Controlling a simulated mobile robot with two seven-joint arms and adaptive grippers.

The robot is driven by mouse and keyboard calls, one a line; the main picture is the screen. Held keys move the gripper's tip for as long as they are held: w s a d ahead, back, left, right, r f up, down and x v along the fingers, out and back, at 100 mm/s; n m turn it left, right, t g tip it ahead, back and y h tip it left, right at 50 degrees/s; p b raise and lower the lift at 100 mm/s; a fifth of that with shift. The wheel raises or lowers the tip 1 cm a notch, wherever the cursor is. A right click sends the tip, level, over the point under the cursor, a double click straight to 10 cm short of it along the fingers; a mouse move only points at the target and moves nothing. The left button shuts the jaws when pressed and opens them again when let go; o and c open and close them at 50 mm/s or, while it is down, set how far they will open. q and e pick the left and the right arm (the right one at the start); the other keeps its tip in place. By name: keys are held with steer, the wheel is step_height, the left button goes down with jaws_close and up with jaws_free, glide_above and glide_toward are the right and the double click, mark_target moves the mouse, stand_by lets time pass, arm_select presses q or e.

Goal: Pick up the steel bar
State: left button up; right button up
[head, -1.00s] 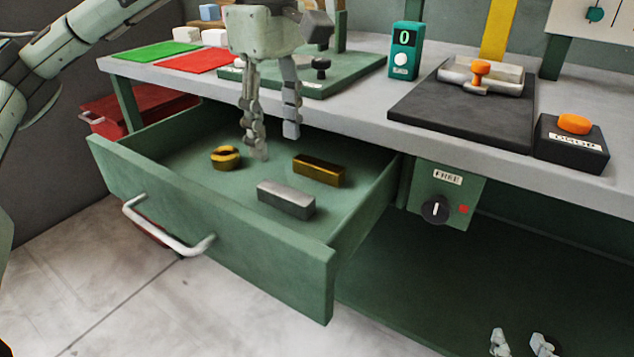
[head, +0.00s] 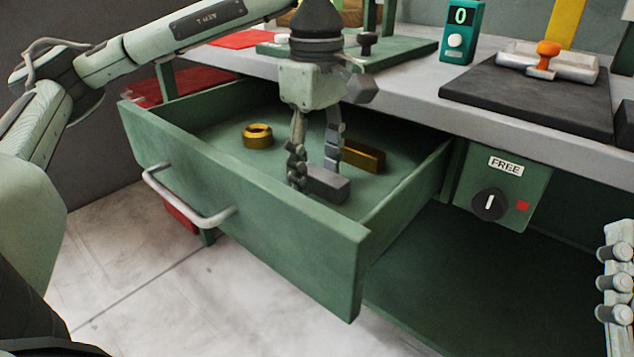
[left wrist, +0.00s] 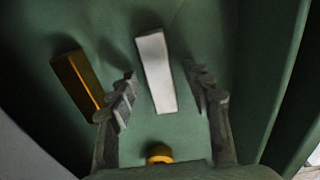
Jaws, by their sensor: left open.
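The steel bar (head: 328,187) is a plain grey block lying on the floor of the open green drawer (head: 290,255). My left gripper (head: 314,172) is open and points down at it, with its fingers partly hiding the bar's left end. In the left wrist view the steel bar (left wrist: 156,72) shows pale between the two open fingers (left wrist: 163,90), with a gap on each side. I cannot tell how high the fingertips are above the drawer floor.
A brass bar (head: 363,156) lies just behind the steel bar, also in the left wrist view (left wrist: 76,82). A brass ring (head: 258,136) lies farther left in the drawer. The drawer walls surround them. The grey bench top (head: 415,95) overhangs the drawer's back.

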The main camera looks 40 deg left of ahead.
arm_select(q)
steer(key=shift+f, duration=0.25)
jaws_close()
stand_by(0.3)
